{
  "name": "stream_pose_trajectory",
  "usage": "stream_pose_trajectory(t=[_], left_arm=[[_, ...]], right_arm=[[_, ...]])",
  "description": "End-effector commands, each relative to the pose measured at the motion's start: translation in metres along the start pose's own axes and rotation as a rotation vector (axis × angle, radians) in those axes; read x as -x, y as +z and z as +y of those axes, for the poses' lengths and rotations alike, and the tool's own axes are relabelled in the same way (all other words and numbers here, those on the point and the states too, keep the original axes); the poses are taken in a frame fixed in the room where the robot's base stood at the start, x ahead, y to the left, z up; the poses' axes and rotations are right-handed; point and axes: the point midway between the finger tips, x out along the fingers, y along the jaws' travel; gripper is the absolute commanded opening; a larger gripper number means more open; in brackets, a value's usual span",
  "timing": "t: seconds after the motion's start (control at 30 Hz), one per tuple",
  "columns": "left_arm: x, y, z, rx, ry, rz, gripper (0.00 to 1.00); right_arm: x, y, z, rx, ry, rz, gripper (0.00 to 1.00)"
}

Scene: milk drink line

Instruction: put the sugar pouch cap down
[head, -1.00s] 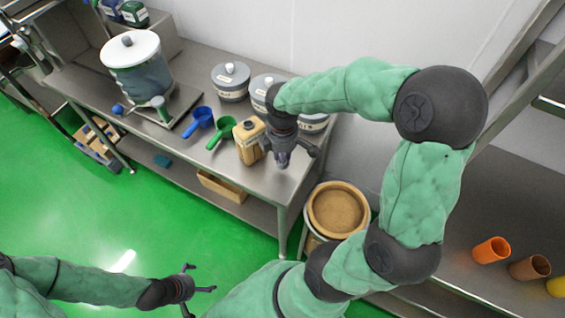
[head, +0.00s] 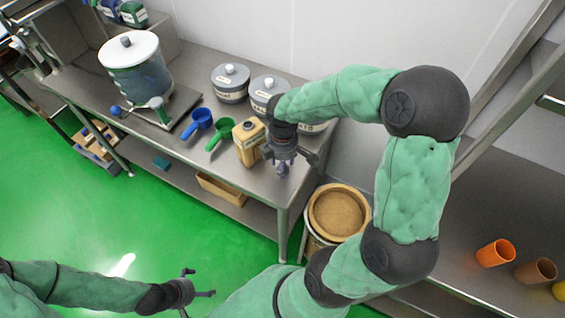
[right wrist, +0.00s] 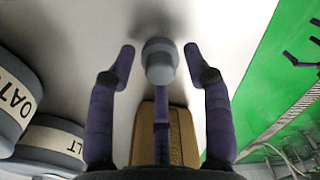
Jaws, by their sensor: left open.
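The sugar pouch cap (right wrist: 160,62), a small grey-blue disc, shows between the fingers of my right gripper in the right wrist view. Gaps show between it and the two side fingers, and the middle finger partly covers it. I cannot tell if it touches the table. My right gripper (head: 282,168) is open, low over the table's right end. The tan pouch (head: 247,147) stands upright just left of it and also shows behind the middle finger in the right wrist view (right wrist: 182,140). My left gripper (head: 200,292) is open and empty over the floor.
The steel table (head: 195,85) holds a blue scoop (head: 201,118), a green scoop (head: 222,129), lidded grey tubs (head: 230,82) and a large white-lidded pot (head: 135,75). A round bin of brown powder (head: 337,212) stands off the table's right end.

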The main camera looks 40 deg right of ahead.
Motion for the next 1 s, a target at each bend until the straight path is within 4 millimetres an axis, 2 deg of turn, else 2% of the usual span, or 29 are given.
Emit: stream_pose_trajectory(t=[0.27, 0.37, 0.7, 0.8, 1.0], left_arm=[[0.003, 0.0, 0.001, 0.0, 0.0, 0.0, 1.0], [0.008, 0.0, 0.003, 0.0, 0.0, 0.0, 1.0], [0.031, 0.001, 0.011, 0.0, 0.0, 0.0, 1.0], [0.035, 0.001, 0.013, 0.0, 0.0, 0.0, 1.0], [0.039, 0.002, 0.014, 0.0, 0.0, 0.0, 1.0]], right_arm=[[0.007, 0.0, 0.0, 0.0, 0.001, 0.0, 0.51], [0.02, 0.0, 0.001, 0.001, 0.003, 0.0, 0.51], [0.088, -0.001, 0.001, 0.0, 0.004, 0.002, 0.51], [0.103, 0.0, 0.001, 0.0, 0.003, 0.001, 0.51], [0.12, 0.0, 0.0, 0.001, 0.001, 0.0, 0.51]])
